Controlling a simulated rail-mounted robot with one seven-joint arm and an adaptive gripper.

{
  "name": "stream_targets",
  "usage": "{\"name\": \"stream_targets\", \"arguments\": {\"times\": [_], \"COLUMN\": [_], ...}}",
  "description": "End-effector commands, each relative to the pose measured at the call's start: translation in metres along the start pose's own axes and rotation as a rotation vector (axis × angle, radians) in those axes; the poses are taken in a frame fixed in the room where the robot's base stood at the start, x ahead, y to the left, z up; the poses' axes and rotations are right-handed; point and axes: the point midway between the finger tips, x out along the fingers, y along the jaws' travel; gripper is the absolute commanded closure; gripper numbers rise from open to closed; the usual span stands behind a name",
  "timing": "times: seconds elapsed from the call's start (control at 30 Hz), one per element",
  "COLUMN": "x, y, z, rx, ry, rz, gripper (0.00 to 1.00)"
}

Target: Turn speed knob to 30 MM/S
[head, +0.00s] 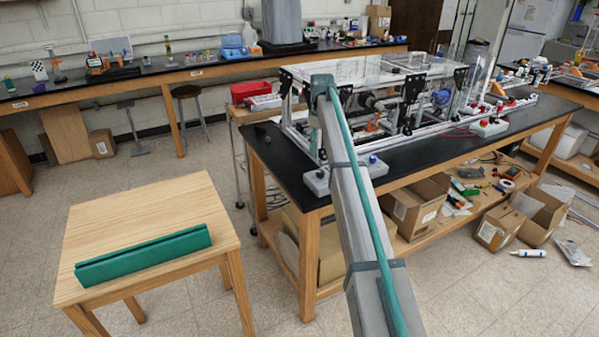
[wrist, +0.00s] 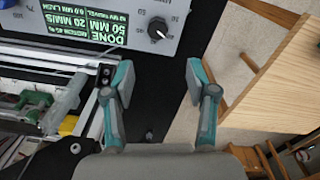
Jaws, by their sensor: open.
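In the wrist view a grey control box (wrist: 190,8) lies at the top, seen upside down. A small dark round knob (wrist: 158,28) stands on its panel, with a light pointer mark and small scale marks around it. The lit display (wrist: 85,24) beside it shows "DONE", "50 MM" and "20 MM/S" among smaller text. My gripper (wrist: 160,84) is open and empty. Its two fingers are spread below the knob in the picture, with neither touching it. In the head view my arm hides the gripper and the knob cannot be made out.
A metal extrusion frame with clamps (wrist: 45,65) is left of my gripper in the wrist view. The black bench top (head: 420,160) carries this frame in the head view. A wooden table (head: 95,225) with a green bar (head: 145,255) stands at the left. Open floor separates them.

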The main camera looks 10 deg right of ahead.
Motion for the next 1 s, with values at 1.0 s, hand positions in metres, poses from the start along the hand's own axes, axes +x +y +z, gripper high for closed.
{"name": "stream_targets", "arguments": {"times": [1.0], "x": [0.109], "y": [-0.001], "z": [0.003], "rx": [-0.024], "ry": [-0.003], "rz": [-0.002], "gripper": [0.43]}}
